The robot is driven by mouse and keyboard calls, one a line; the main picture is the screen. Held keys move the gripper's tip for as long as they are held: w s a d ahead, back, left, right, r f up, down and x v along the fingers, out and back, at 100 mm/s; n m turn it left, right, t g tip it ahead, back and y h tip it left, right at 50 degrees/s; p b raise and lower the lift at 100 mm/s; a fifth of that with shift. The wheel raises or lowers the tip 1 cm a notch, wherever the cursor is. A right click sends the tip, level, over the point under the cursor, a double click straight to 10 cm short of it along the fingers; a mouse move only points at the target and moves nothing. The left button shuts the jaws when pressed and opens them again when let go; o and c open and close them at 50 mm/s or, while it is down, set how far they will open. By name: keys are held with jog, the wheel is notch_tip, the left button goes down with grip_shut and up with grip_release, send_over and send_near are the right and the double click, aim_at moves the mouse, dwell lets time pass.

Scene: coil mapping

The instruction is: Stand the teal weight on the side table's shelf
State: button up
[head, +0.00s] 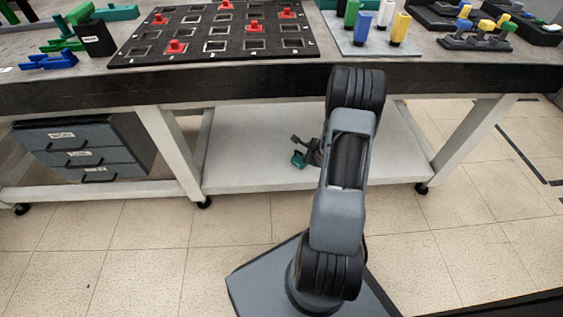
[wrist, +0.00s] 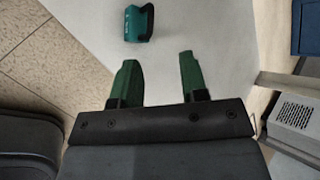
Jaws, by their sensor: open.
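The teal weight (wrist: 139,22) is in the wrist view, at the top on a pale surface, ahead of my gripper (wrist: 158,60). My gripper's two green fingers are apart with nothing between them. The weight lies clear of the fingertips, slightly left of their middle. In the head view a small teal piece (head: 298,160), which looks like the weight, is over the white lower shelf (head: 245,165). My gripper (head: 309,150) is beside it, partly hidden by my arm. I cannot tell whether the weight is upright.
The dark bench top edge (head: 200,90) runs above the shelf, with white legs (head: 172,145) at the sides. A grey drawer unit (head: 85,148) stands at the left. A black board (head: 210,35) with red pieces lies on top. The shelf's left part is bare.

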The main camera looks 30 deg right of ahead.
jog(key=s+a+r+n+g, duration=0.1)
jog(key=a+r+n+g, duration=0.1)
jog(key=a+r+n, duration=0.5)
jog(key=s+a+r+n+g, duration=0.1)
jog(key=a+r+n, duration=0.4)
jog(key=r, duration=0.4)
jog(key=s+a+r+n+g+y, duration=0.1)
jog(key=s+a+r+n, duration=0.3)
jog(key=s+a+n, duration=0.2)
jog(key=s+a+r+n+g+y, duration=0.1)
jog(key=s+a+r+n+g, duration=0.1)
jog(key=s+a+r+n, duration=0.2)
jog(key=s+a+n, duration=0.3)
jog(key=n, duration=0.1)
jog(key=shift+s+a+n+g, duration=0.3)
jog(key=shift+a+n, duration=0.05)
jog(key=shift+n, duration=0.05)
jog(key=shift+r, duration=0.1)
